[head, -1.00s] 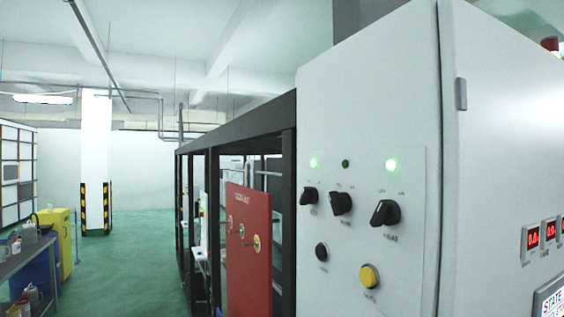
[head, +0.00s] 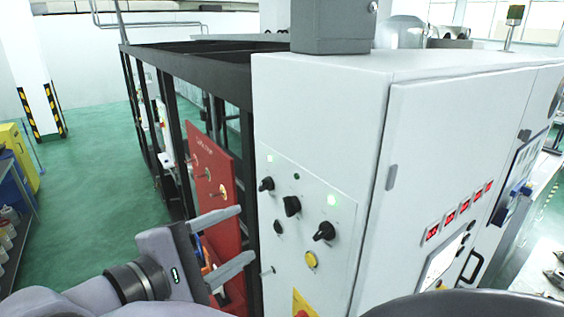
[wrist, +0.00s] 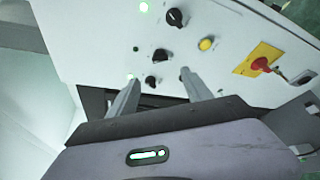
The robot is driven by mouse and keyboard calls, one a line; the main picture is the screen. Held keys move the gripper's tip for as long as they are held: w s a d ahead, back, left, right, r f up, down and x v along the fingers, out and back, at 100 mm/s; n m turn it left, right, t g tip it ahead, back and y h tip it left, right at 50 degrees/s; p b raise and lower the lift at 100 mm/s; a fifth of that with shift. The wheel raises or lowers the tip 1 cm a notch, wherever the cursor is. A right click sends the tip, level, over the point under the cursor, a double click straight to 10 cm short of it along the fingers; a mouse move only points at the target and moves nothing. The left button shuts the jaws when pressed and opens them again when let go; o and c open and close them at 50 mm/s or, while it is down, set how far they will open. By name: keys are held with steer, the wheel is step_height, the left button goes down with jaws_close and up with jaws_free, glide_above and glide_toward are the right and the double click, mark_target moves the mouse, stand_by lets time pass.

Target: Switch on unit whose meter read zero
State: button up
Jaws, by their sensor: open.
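The grey cabinet's switch panel (head: 300,235) shows three black rotary knobs: left (head: 267,184), middle (head: 292,206) and right (head: 325,231). The lamps above the left (head: 269,158) and right (head: 333,199) knobs glow green; the middle lamp (head: 296,177) is dark. The red digital meters (head: 450,218) on the cabinet's right face are too small to read. My gripper (head: 245,234) is open and empty, left of the panel. In the wrist view its fingers point at the panel, with the left knob (wrist: 152,82) between the tips' lines; contact cannot be told.
A black button (head: 278,227), a yellow button (head: 311,260) and a red handle on a yellow plate (wrist: 260,65) are nearby. A red panel (head: 208,190) on a black frame stands behind my gripper. Green floor (head: 95,130) is open at left.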

mark_target(286, 209)
steer(key=p+x, duration=0.1)
steer(key=x, duration=1.2)
steer(key=shift+s, duration=0.1)
jaws_close()
steer(key=shift+f, duration=0.1)
